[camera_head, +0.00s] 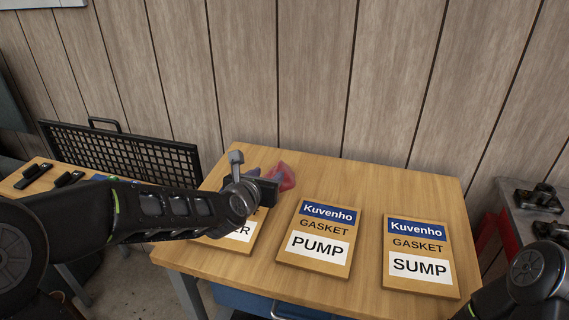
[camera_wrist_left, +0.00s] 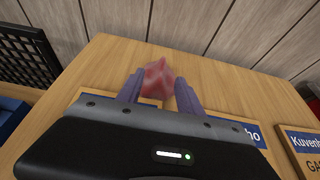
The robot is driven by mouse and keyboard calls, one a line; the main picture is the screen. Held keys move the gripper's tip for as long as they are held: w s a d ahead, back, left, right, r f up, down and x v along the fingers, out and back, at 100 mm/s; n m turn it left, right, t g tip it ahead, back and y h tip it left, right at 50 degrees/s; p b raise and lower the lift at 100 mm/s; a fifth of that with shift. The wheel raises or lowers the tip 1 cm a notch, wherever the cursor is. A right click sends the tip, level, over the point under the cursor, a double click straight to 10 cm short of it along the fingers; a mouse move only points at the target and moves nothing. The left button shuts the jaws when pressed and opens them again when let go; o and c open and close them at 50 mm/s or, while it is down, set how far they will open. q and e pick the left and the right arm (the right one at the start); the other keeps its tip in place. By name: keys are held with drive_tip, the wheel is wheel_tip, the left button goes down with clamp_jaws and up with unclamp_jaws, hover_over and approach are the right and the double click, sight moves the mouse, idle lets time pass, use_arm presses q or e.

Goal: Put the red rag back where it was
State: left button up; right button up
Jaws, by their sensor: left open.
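The red rag (camera_head: 286,176) is a small crumpled, peaked cloth at the back left of the wooden table, partly hidden by my left gripper in the head view. In the left wrist view the rag (camera_wrist_left: 158,80) stands between and just beyond the two fingers. My left gripper (camera_wrist_left: 160,92) is open, its fingers on either side of the rag's near part; I cannot tell whether they touch it. The left gripper (camera_head: 270,184) also shows in the head view. My right gripper is out of view; only part of my right arm shows at the lower right.
On the wooden table (camera_head: 200,262) lie a PUMP gasket pack (camera_head: 318,238), a SUMP gasket pack (camera_head: 418,257) and a third pack (camera_head: 240,238) partly under my left arm. A black mesh panel (camera_head: 125,150) stands at left. A grey bench (camera_head: 520,215) with metal parts is at right.

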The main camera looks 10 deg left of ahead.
sight(277, 169)
use_arm(q)
drive_tip(key=shift+s+r, duration=0.1)
drive_tip(key=shift+s, duration=0.05)
drive_tip(key=shift+x, duration=1.4)
drive_tip(key=shift+p+x, duration=0.8)
drive_tip(key=shift+x, duration=1.8)
drive_tip(key=shift+d, duration=0.2)
clamp_jaws()
